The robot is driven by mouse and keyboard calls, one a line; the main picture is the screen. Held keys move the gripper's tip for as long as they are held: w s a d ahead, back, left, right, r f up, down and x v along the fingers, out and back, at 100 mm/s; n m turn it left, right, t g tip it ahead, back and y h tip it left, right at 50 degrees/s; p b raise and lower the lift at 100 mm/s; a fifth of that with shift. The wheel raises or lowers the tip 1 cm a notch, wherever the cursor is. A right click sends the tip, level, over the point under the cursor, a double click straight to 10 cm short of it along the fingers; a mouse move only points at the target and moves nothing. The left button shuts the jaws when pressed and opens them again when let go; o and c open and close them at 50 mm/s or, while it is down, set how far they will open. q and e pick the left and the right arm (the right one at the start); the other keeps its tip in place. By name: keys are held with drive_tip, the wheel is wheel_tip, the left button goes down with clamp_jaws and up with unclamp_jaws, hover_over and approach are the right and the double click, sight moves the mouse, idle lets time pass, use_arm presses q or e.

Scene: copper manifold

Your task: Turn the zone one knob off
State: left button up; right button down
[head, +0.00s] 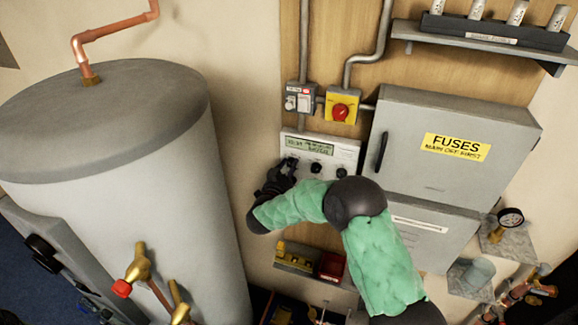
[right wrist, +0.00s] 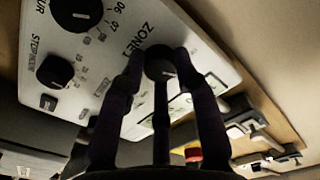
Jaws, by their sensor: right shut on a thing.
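The white control panel (head: 345,150) with a display hangs on the wooden board in the head view. My right gripper (head: 282,174) is at the panel's left end and covers the knob there. In the right wrist view, the black zone one knob (right wrist: 160,62) sits between the fingers of my right gripper (right wrist: 160,76), beside the printed word ZONE. The fingers are shut on its sides. The exact angle of its pointer is hard to read. My left gripper is not in view.
Two other black knobs (head: 315,167) stay uncovered on the panel; the right wrist view shows a larger one (right wrist: 78,12) too. A yellow switch with a red knob (head: 341,111) is above. A grey fuse box (head: 450,135) is right, a large tank (head: 120,160) left.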

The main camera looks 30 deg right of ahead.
drive_tip(key=shift+n+p, duration=0.55)
drive_tip(key=shift+n, duration=1.05)
drive_tip(key=c, duration=0.9)
unclamp_jaws()
drive_tip(key=v, duration=1.2)
